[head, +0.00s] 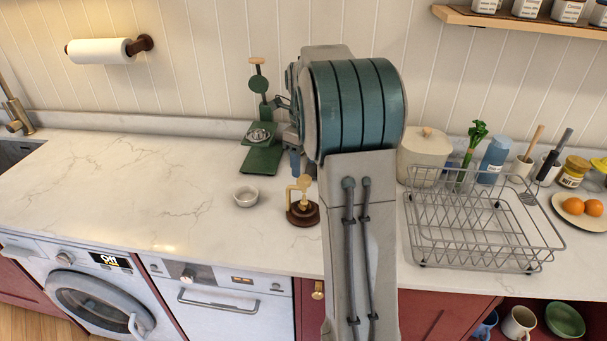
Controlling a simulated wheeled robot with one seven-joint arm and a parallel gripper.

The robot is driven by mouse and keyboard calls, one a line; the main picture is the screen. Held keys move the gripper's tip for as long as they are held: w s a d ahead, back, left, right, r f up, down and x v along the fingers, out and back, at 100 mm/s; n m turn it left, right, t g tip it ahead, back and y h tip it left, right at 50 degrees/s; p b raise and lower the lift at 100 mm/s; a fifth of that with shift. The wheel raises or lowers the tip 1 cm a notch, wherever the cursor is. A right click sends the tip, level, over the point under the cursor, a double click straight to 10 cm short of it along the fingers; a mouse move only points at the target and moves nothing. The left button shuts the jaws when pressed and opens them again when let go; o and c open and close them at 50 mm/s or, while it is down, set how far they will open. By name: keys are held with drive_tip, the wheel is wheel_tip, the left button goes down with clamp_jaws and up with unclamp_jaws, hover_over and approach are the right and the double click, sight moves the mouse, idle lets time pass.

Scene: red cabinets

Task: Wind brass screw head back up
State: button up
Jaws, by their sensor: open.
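A small brass frame (301,190) stands upright on a round dark wooden base (303,213), on the counter just left of my forearm. Its screw head is too small to make out clearly. My gripper (281,103) shows only in part, as dark finger parts left of my big teal-banded arm joint. It is open and appears empty. It is above and behind the brass frame in the picture, beside a green stand (262,108). My arm hides the rest of the gripper.
The green stand has a wooden knob, a disc and a metal dish. A small white bowl (246,196) sits left of the brass frame. A wire dish rack (480,225) and a cream canister (424,148) stand right of my arm. The left counter (120,185) is clear.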

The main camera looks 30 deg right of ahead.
sight(304, 178)
wheel_tip(304, 178, down, 5)
drive_tip(key=shift+r, duration=0.1)
idle(0.3)
drive_tip(key=c, duration=1)
drive_tip(key=shift+n, duration=0.3)
